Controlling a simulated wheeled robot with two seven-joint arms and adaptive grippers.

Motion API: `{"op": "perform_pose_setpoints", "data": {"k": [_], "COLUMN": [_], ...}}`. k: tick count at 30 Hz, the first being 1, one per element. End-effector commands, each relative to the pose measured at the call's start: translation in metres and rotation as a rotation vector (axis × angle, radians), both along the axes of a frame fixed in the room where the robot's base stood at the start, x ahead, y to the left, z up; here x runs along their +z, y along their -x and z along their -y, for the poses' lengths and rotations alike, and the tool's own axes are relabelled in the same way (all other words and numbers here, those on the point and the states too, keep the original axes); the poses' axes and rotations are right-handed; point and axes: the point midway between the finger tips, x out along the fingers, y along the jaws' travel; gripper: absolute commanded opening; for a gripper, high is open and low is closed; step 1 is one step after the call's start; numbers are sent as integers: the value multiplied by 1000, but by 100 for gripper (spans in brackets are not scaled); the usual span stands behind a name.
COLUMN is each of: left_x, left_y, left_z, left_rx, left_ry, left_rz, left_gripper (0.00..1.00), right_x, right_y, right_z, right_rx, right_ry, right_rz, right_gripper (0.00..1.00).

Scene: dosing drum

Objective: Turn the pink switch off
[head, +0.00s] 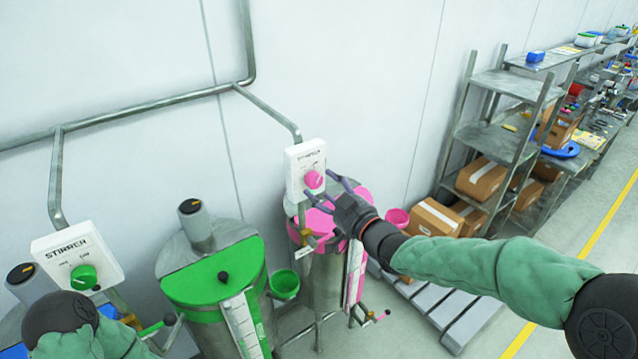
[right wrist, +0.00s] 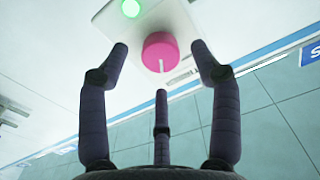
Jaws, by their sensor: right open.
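The pink switch (head: 314,180) is a round knob on a white box (head: 306,157) marked STIRRER, on a pipe above the pink-lidded drum (head: 325,222). My right gripper (head: 322,188) is open and empty just in front of it. In the right wrist view the knob (right wrist: 160,50) lies beyond and between the spread fingertips, with a visible gap on either side. A white mark shows at the knob's lower edge there. A green lamp (right wrist: 131,8) glows on the box. My left arm shows at the lower left of the head view; its gripper is not visible.
A green-lidded drum (head: 212,272) stands left of the pink one, with a green-knob STIRRER box (head: 78,257) further left. A pink cup (head: 397,217) hangs beside the pink drum. Shelves (head: 495,135) and cardboard boxes (head: 433,217) stand right. Pipes run along the wall.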

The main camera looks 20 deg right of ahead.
Motion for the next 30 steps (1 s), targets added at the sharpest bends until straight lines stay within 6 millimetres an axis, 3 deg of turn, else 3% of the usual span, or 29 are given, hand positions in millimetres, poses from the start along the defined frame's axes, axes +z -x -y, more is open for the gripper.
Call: {"op": "perform_pose_setpoints", "data": {"k": [7,18,24,30], "left_x": [4,4,4,3], "left_y": [0,0,0,0], "left_z": [0,0,0,0], "left_rx": [0,0,0,0], "left_ry": [0,0,0,0], "left_rz": [0,0,0,0], "left_gripper": [100,100,100,100], "right_x": [0,0,0,-1], "right_y": [-21,-25,-24,-24], "right_z": [-8,-9,-9,-9], "right_rx": [0,-1,0,0], "right_ry": [-1,0,0,4], "right_rz": [-1,0,-1,-1], "right_gripper": [64,64,8,8]}}
